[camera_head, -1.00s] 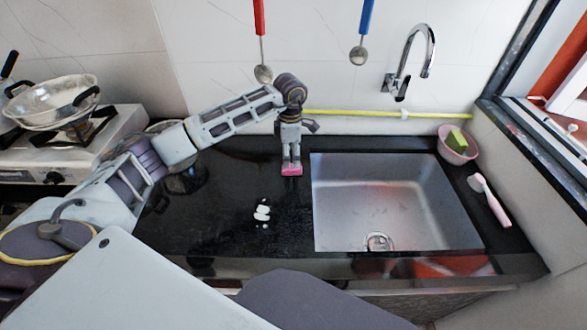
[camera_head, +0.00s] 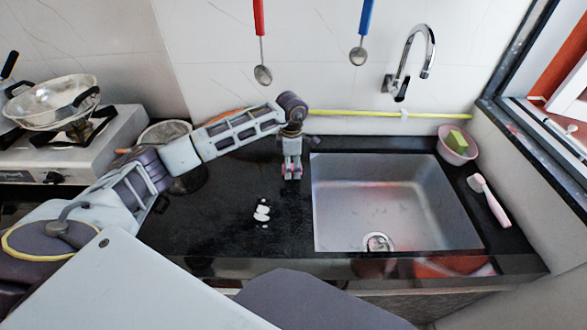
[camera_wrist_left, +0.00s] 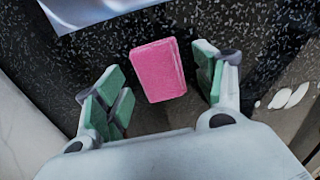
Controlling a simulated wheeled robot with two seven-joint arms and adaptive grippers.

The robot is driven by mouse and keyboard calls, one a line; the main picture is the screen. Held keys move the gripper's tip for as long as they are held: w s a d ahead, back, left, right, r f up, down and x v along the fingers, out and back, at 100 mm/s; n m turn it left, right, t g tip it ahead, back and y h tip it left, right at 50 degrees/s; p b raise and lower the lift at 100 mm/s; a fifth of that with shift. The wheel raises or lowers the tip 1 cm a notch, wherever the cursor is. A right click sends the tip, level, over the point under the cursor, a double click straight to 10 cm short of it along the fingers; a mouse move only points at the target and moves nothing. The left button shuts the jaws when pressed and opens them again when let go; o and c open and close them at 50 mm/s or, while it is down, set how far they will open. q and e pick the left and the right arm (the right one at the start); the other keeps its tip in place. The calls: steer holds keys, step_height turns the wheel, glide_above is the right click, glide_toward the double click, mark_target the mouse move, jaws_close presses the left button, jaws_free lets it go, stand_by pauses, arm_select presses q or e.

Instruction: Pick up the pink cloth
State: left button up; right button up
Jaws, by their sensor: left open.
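The pink cloth is a small folded block on the black counter, just left of the sink. It shows whole in the left wrist view (camera_wrist_left: 158,70), between the two green-padded fingers, with a gap on each side. My left gripper (camera_head: 292,175) is open and points down over the cloth. In the head view the fingers hide most of the cloth, and only bits of pink show beside them. My right gripper is not in view.
The steel sink (camera_head: 390,200) lies right of the gripper, with the tap (camera_head: 415,55) behind. White blobs (camera_head: 262,211) lie on the counter in front. A pink bowl (camera_head: 457,145) and brush (camera_head: 490,200) are at far right. A wok (camera_head: 52,100) stands left.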

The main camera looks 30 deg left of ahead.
mark_target(292, 167)
arm_select(q)
steer(key=c, duration=0.8)
steer(key=shift+c, duration=0.2)
step_height(292, 167, up, 8)
steer(key=shift+r, duration=1)
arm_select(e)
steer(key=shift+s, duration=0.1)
